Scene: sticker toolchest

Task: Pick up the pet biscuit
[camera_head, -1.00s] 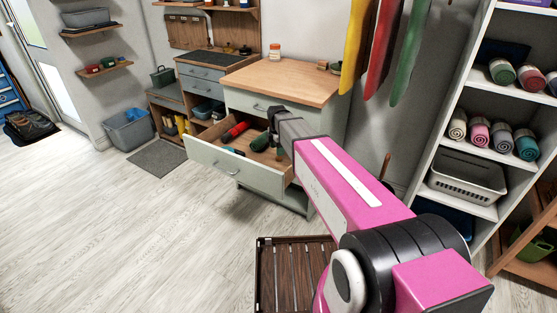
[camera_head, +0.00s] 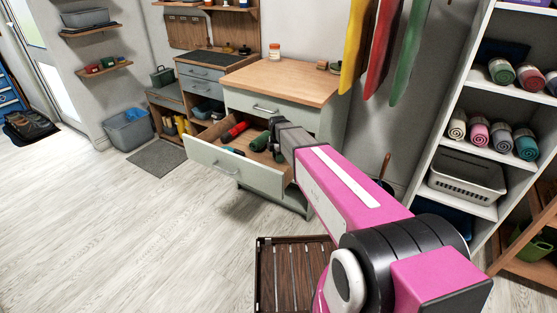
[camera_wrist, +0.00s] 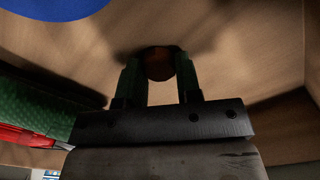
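A small round brown thing (camera_wrist: 159,65), which looks like the pet biscuit, lies on the drawer's wooden floor in the wrist view. My gripper (camera_wrist: 159,70) is over it, with its two green fingers apart on either side of the biscuit. The biscuit shows between the fingertips; I cannot see firm contact on both sides. In the head view my gripper is in the open drawer (camera_head: 232,168), largely hidden by my wrist, and the biscuit cannot be seen there.
A green textured object with a red part (camera_wrist: 38,115) lies close to the left of my gripper. A blue round thing (camera_wrist: 55,6) is at the upper left. The drawer's side wall (camera_wrist: 311,50) is at the right. The wooden countertop (camera_head: 285,80) overhangs behind the drawer.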

